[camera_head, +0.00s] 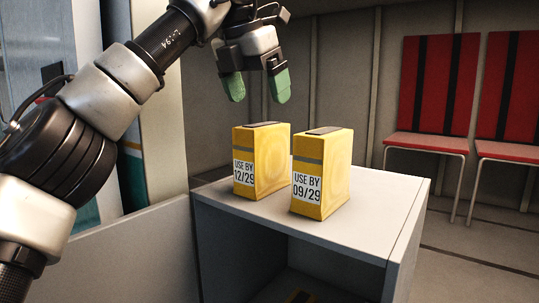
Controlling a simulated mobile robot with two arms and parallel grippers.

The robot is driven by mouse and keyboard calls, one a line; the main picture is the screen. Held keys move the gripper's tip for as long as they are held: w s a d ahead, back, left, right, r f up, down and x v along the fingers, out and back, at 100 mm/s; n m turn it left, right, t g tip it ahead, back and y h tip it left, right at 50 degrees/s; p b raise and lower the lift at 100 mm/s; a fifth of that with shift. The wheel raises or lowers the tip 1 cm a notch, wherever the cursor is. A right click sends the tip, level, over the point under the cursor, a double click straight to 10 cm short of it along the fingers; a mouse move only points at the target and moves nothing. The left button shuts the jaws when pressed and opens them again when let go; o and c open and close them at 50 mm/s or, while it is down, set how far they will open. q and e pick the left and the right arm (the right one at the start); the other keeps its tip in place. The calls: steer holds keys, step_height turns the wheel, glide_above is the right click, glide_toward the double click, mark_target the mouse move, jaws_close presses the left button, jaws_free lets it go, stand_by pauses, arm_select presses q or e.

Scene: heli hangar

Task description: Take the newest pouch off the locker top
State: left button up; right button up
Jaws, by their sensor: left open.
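Two yellow pouches stand upright side by side on the grey locker top (375,207). The left pouch (268,163) is labelled "USE BY 12/29". The right pouch (334,172) is labelled "USE BY 09/29" and stands a little nearer to me, with a small gap between them. My left gripper (256,88) is open and empty, with green fingertips pointing down. In the picture it hangs just above the 12/29 pouch, apart from it. My right gripper is not in view.
Red seats (428,142) with black straps line the back wall at the right. A low grey panel (130,255) stands left of the locker. The locker top right of the pouches is clear.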

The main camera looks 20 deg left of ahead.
mark_target(262, 125)
arm_select(q)
steer(key=shift+s+d+f, duration=0.2)
steer(key=shift+s+f, duration=0.55)
steer(key=shift+f, duration=0.3)
steer(key=w+f, duration=0.1)
steer(key=f, duration=0.1)
steer(key=w+f+p, duration=0.2)
steer(key=f, duration=0.1)
steer(key=shift+w+d+f, duration=0.1)
steer(key=shift+w+f, duration=0.2)
steer(key=shift+w, duration=0.1)
steer(key=shift+s+f+p, duration=0.15)
steer(key=shift+f+p, duration=0.15)
steer(key=shift+f, duration=0.15)
steer(key=shift+w+f, duration=0.1)
steer(key=shift+w, duration=0.1)
steer(key=shift+w+d, duration=0.1)
steer(key=c, duration=1.4)
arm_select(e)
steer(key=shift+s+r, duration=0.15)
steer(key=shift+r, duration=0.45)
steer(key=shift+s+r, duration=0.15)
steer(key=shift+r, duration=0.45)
